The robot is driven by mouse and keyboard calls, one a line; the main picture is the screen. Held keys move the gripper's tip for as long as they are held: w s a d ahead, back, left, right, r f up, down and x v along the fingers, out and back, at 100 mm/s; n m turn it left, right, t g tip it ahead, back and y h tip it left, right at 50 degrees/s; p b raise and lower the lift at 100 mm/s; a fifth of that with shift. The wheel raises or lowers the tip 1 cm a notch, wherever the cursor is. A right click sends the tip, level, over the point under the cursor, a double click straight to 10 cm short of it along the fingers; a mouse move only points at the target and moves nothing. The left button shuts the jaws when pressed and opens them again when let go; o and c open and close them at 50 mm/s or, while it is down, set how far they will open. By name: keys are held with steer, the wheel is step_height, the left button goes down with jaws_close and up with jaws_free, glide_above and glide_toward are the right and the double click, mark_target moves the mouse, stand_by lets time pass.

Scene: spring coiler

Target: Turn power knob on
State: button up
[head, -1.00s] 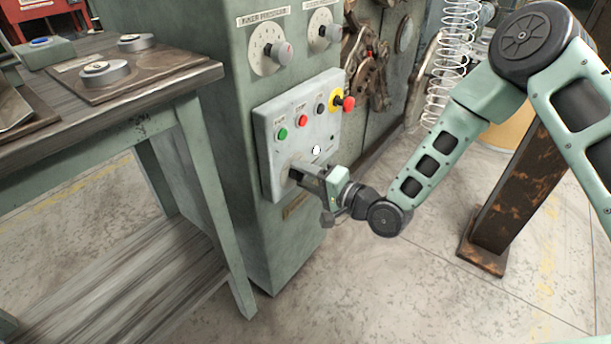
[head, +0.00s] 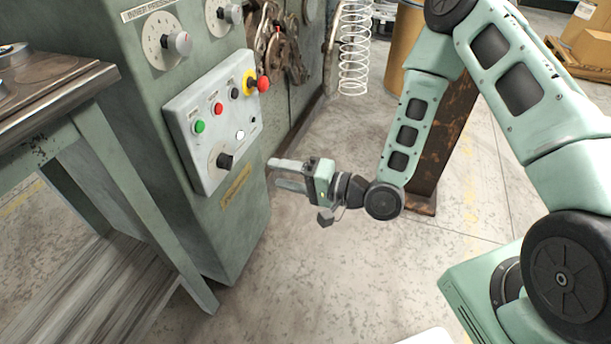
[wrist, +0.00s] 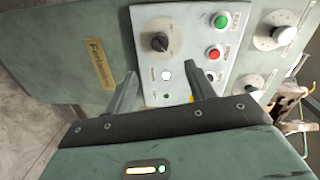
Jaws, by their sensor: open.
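The power knob (head: 225,161) is a black knob on a pale round dial, low on the grey control panel (head: 180,110). It also shows in the wrist view (wrist: 159,42), on its dial near the top, beyond the fingers. A white lamp or button (head: 240,134) sits near it on the panel. My gripper (head: 272,174) is open and empty, to the right of the knob and apart from it in the head view. In the wrist view its two fingers (wrist: 165,85) point toward the panel with a gap between them.
A green button (head: 199,127), a red button (head: 218,109) and a red-and-yellow emergency stop (head: 263,84) share the panel. Larger dials (head: 165,41) sit above. A workbench (head: 60,95) stands at the left. The floor (head: 330,270) around my gripper is clear.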

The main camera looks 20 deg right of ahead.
steer(key=shift+v, duration=2.4)
steer(key=s+r+n+g+h+p, duration=0.1)
steer(key=s+r+n+g+h, duration=0.4)
steer(key=s+r+n+h, duration=0.4)
steer(key=s+r+n+g+h+p, duration=0.1)
steer(key=s+r+n+g+h, duration=0.45)
steer(key=s, duration=0.55)
step_height(320, 180, up, 24)
steer(key=m+y+p, duration=0.1)
steer(key=p, duration=2.1)
steer(key=shift+p, duration=0.3)
steer(key=shift+a+y, duration=0.1)
steer(key=shift+y, duration=0.15)
